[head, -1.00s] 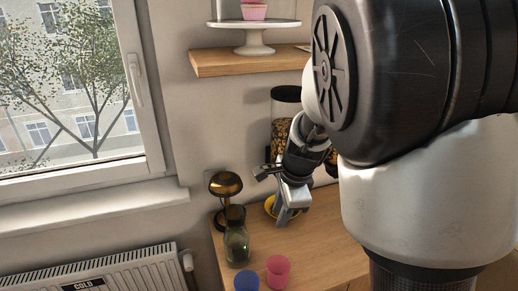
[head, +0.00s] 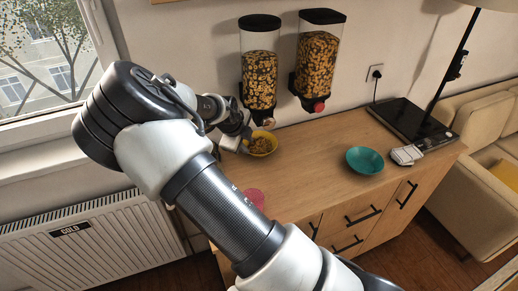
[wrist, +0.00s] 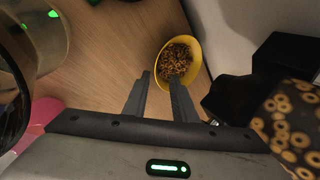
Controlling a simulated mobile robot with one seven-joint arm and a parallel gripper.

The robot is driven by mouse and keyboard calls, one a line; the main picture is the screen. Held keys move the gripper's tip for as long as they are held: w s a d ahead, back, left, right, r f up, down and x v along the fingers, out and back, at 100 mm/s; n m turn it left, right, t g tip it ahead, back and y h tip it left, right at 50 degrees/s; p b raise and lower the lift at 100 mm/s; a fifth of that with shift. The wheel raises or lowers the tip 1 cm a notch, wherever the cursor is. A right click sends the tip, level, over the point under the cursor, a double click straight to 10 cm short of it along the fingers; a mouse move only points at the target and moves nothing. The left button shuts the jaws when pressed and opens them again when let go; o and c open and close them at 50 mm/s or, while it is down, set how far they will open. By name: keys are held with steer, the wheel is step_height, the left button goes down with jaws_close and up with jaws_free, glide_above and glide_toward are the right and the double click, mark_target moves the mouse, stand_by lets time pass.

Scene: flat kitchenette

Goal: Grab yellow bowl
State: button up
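The yellow bowl (head: 270,149) stands on the wooden counter below the left cereal dispenser, with cereal in it. In the wrist view the bowl (wrist: 192,72) is just beyond my fingertips, its near rim close to the gap between them. My gripper (wrist: 158,76) is open, its two fingers apart with nothing clearly between them. In the head view my gripper (head: 245,144) is at the bowl's left side, partly hidden by my wrist. I cannot tell whether a finger touches the bowl.
Two cereal dispensers, left (head: 259,80) and right (head: 317,62), hang on the wall. A pink cup (head: 254,197) stands nearer, partly behind my arm. A teal bowl (head: 365,160) and a black hob-like panel (head: 405,128) are to the right. The counter's middle is clear.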

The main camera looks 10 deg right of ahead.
steer(key=x, duration=0.9)
steer(key=shift+s+f, duration=0.1)
steer(key=shift+f, duration=0.2)
jaws_close()
